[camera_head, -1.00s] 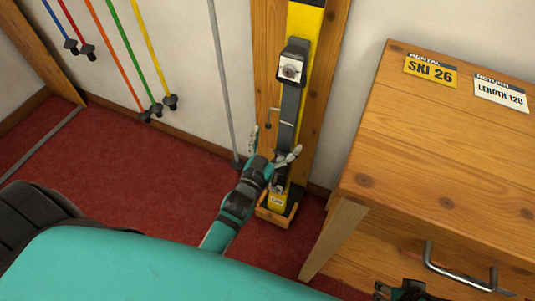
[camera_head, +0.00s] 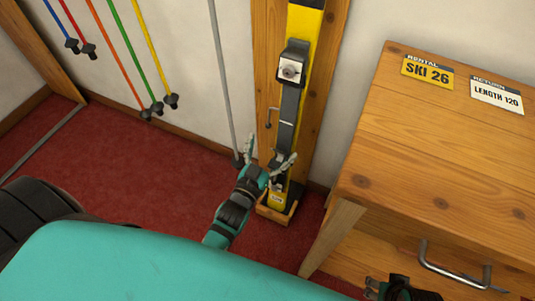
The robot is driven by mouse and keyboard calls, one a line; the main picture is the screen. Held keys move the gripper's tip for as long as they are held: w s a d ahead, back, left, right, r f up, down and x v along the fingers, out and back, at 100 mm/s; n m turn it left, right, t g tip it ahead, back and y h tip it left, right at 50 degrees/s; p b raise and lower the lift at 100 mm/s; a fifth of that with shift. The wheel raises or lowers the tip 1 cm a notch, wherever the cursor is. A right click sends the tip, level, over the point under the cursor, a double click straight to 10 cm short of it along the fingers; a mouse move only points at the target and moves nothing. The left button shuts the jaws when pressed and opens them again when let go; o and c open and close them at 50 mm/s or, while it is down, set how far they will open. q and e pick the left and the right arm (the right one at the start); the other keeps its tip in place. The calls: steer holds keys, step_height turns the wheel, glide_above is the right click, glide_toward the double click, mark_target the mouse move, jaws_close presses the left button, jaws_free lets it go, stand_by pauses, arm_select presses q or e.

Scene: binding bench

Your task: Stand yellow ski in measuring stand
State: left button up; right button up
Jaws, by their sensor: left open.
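The yellow ski (camera_head: 303,33) stands upright against the wooden board of the measuring stand (camera_head: 325,75). A black binding with a grey plate (camera_head: 291,70) is on its front. Its lower end sits in the small wooden foot (camera_head: 277,213) of the stand. My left gripper (camera_head: 268,159) is open in front of the lower part of the ski, its fingers spread apart. I cannot tell whether a finger touches the ski. My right gripper (camera_head: 392,288) shows only in part at the bottom edge, in front of the bench drawer.
A wooden bench (camera_head: 440,150) stands at the right with a yellow SKI 26 card (camera_head: 427,72) and a white LENGTH 120 card (camera_head: 496,94). A metal handle (camera_head: 455,268) is below. Several coloured poles (camera_head: 117,50) hang on the left wall. Red carpet (camera_head: 140,165) is free at left.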

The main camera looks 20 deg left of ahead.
arm_select(q)
steer(key=shift+s+p, duration=0.45)
steer(key=shift+s, duration=0.7)
arm_select(e)
steer(key=shift+s+f, duration=0.1)
steer(key=shift+f, duration=1.95)
arm_select(q)
steer(key=shift+s, duration=0.15)
arm_select(e)
steer(key=shift+a+r, duration=0.1)
steer(key=shift+r, duration=0.1)
arm_select(q)
steer(key=shift+s+a+p, duration=0.15)
steer(key=shift+s+p, duration=0.75)
steer(key=shift+s, duration=1.2)
arm_select(e)
step_height(320, 180, down, 6)
steer(key=s, duration=0.1)
steer(key=shift+g, duration=0.3)
